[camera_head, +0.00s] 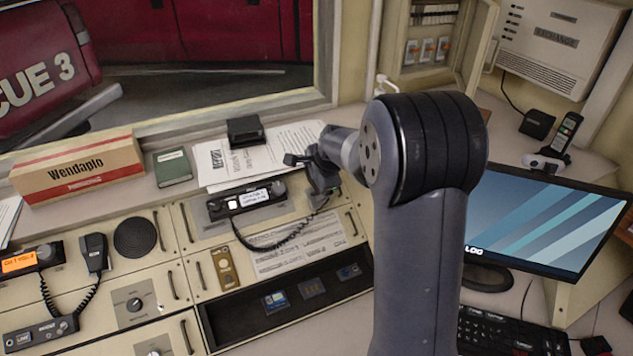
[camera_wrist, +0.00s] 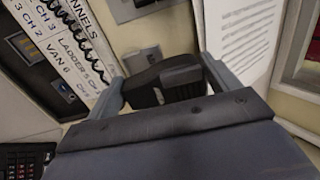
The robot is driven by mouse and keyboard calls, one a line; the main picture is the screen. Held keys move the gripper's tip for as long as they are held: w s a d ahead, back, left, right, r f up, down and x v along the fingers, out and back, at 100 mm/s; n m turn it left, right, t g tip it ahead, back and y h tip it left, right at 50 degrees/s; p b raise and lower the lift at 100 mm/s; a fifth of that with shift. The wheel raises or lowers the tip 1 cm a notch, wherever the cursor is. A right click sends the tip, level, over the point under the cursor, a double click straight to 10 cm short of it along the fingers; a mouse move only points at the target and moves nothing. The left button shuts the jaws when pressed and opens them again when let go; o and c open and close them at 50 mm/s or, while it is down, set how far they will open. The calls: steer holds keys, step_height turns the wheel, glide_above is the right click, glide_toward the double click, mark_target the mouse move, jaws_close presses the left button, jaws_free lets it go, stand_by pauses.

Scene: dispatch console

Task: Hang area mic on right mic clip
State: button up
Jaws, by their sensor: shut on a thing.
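My gripper (camera_head: 318,166) is at the right end of the middle radio (camera_head: 246,200), over the console. In the wrist view its two grey fingers (camera_wrist: 165,84) are shut on a black hand mic, the area mic (camera_wrist: 176,80), which sits between them. The mic also shows in the head view (camera_head: 322,181), partly covered by my gripper. Its coiled cord (camera_head: 285,240) loops down and left to the radio. A small pale metal plate (camera_wrist: 142,58) lies just beyond the mic in the wrist view; I cannot tell whether it is the right mic clip. Contact with the panel cannot be judged.
Another mic (camera_head: 95,252) hangs at the left near an orange-lit radio (camera_head: 32,260). Papers (camera_head: 225,160), a black box (camera_head: 248,130), a green book (camera_head: 172,168) and a carton (camera_head: 77,170) lie on the ledge. A monitor (camera_head: 545,222) stands right of my arm.

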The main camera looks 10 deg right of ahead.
steer(key=b+x, duration=0.2)
steer(key=x, duration=0.3)
steer(key=shift+s, duration=0.1)
steer(key=shift+f, duration=0.3)
steer(key=shift+s+f+b, duration=0.3)
steer(key=shift+f+b, duration=0.1)
steer(key=o, duration=1)
steer(key=shift+c, duration=0.2)
steer(key=v, duration=1.1)
steer(key=shift+r+b, duration=0.4)
steer(key=shift+r, duration=0.15)
steer(key=shift+w+f, duration=0.1)
steer(key=shift+w, duration=0.1)
